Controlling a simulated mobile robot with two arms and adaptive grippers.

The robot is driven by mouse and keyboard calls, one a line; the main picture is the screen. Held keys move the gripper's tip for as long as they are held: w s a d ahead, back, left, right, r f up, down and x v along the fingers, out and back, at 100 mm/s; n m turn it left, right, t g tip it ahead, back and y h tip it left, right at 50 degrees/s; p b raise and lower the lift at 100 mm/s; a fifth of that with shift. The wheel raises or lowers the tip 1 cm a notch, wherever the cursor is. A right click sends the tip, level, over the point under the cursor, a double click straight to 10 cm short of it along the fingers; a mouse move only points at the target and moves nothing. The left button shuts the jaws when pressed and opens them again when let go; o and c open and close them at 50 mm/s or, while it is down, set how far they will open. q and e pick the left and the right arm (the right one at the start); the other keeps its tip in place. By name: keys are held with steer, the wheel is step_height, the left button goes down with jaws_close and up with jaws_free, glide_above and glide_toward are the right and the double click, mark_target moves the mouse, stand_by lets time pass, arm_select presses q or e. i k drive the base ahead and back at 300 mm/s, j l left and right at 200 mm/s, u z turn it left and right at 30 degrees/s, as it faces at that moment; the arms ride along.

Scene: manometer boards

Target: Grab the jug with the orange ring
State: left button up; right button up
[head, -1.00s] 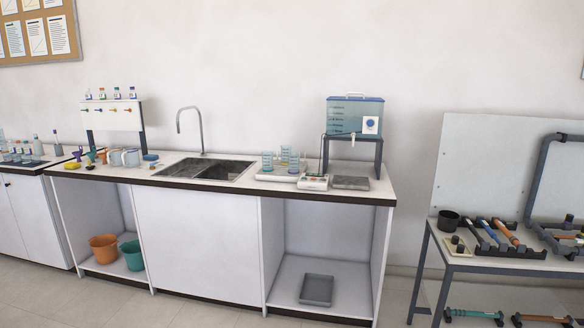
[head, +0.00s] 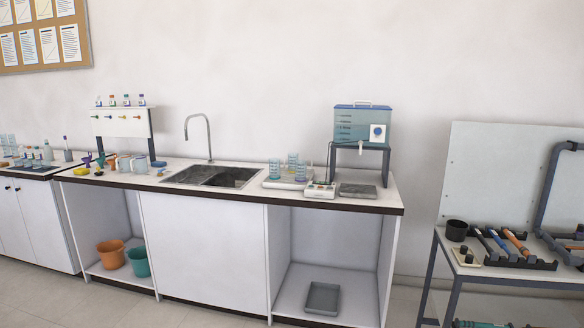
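Two small pale jugs stand side by side on the left part of the sink counter, a left jug (head: 124,163) and a right jug (head: 139,163). A small orange-brown item (head: 110,161) is just left of them. The jugs are too small here to tell which one has an orange ring. Neither of my grippers shows in the head view.
The counter has a sink (head: 212,177), measuring beakers (head: 292,168) and a water tank (head: 362,127) on a stand. A yellow sponge (head: 81,171) and funnels lie left of the jugs. Orange (head: 110,254) and teal (head: 138,262) buckets stand below. A pipe-rack table (head: 448,246) is at right.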

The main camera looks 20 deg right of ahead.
mark_target(124, 159)
steer(key=i+j+u, duration=0.35)
steer(key=i, duration=0.2)
steer(key=i+j+u, duration=0.4)
steer(key=i, duration=0.2)
steer(key=i+u, duration=0.35)
steer(key=i, duration=0.25)
steer(key=i+j+z, duration=0.1)
steer(key=i, duration=1.75)
